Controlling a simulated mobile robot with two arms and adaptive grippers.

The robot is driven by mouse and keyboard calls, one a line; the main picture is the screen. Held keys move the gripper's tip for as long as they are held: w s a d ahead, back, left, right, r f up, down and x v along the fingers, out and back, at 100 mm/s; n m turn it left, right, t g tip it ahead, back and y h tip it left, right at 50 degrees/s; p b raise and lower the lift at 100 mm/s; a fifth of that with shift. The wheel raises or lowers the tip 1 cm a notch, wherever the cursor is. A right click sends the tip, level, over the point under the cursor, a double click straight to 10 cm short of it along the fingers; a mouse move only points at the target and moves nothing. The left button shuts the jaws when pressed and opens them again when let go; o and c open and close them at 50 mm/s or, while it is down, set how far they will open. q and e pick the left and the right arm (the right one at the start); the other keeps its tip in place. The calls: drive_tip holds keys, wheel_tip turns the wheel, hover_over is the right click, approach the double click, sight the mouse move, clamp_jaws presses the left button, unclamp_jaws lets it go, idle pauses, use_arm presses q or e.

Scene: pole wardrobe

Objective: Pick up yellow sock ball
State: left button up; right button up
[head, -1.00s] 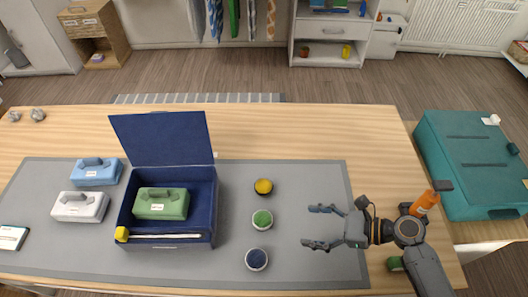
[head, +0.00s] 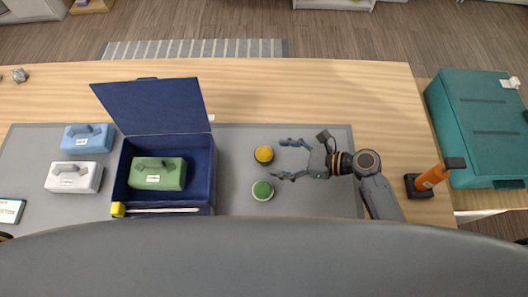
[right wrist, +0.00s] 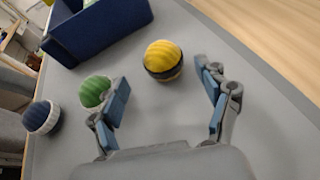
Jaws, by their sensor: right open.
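The yellow sock ball (head: 264,154) sits on the grey mat (head: 238,137), right of the blue box. It has a dark lower band, seen in the right wrist view (right wrist: 163,57). My right gripper (head: 278,160) is open and empty, just right of the ball, its fingers pointing at it. In the right wrist view my fingers (right wrist: 162,92) are spread, and the ball lies ahead between their lines, apart from them. The green sock ball (head: 262,190) lies nearer me; in the wrist view my left-hand finger partly overlaps it. My left gripper is not in view.
The open blue box (head: 203,170) holds a green block-like case (head: 158,174). A blue sock ball (right wrist: 41,117) shows in the wrist view. A teal case (head: 470,125) is at the right. The mat behind the yellow ball is clear.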

sight(266, 155)
drive_tip(key=x, duration=0.5)
drive_tip(key=shift+w, duration=0.35)
drive_tip(key=shift+s, duration=0.1)
drive_tip(key=c, duration=1.3)
